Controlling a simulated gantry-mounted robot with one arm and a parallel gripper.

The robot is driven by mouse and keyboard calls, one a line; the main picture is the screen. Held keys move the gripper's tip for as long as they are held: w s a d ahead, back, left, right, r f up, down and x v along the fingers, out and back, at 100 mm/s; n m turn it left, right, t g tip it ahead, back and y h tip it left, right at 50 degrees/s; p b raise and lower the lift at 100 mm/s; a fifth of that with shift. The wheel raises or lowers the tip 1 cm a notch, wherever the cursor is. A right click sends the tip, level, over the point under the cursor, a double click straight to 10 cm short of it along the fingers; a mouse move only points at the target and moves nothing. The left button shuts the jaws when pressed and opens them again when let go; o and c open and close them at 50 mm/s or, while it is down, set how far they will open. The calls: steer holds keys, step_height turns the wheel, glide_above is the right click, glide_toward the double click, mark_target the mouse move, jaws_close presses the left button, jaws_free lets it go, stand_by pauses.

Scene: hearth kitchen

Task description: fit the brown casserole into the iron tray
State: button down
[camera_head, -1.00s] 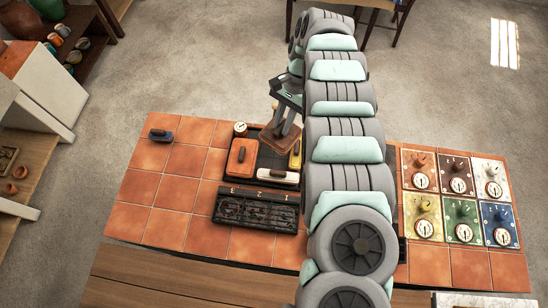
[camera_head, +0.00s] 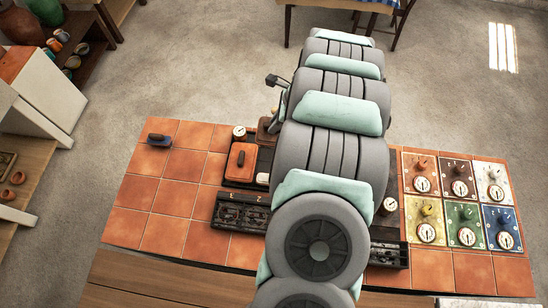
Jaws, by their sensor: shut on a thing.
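The brown casserole (camera_head: 265,132) shows only in part, left of my arm, over or at the back of the iron tray (camera_head: 230,183). My gripper (camera_head: 277,110) is above it, mostly hidden behind my arm, and shut on it. Whether the casserole touches the tray cannot be told. An orange-red dish with a dark handle (camera_head: 242,157) lies in the left of the tray. A white dish (camera_head: 263,179) shows in part in front of it. The right part of the tray is hidden by my arm.
A dark numbered panel (camera_head: 238,213) lies in front of the tray. A round dial (camera_head: 239,132) stands at its back left. Coloured dial plates (camera_head: 463,237) fill the right side.

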steer(key=shift+s+a+f+b, duration=0.1)
steer(key=shift+f+b, duration=2.45)
steer(key=shift+f, duration=0.25)
step_height(320, 180, down, 14)
steer(key=shift+r+p, duration=0.1)
steer(key=shift+p, duration=0.4)
steer(key=c, duration=1.8)
jaws_free()
steer(key=shift+f, duration=0.2)
steer(key=o, duration=0.5)
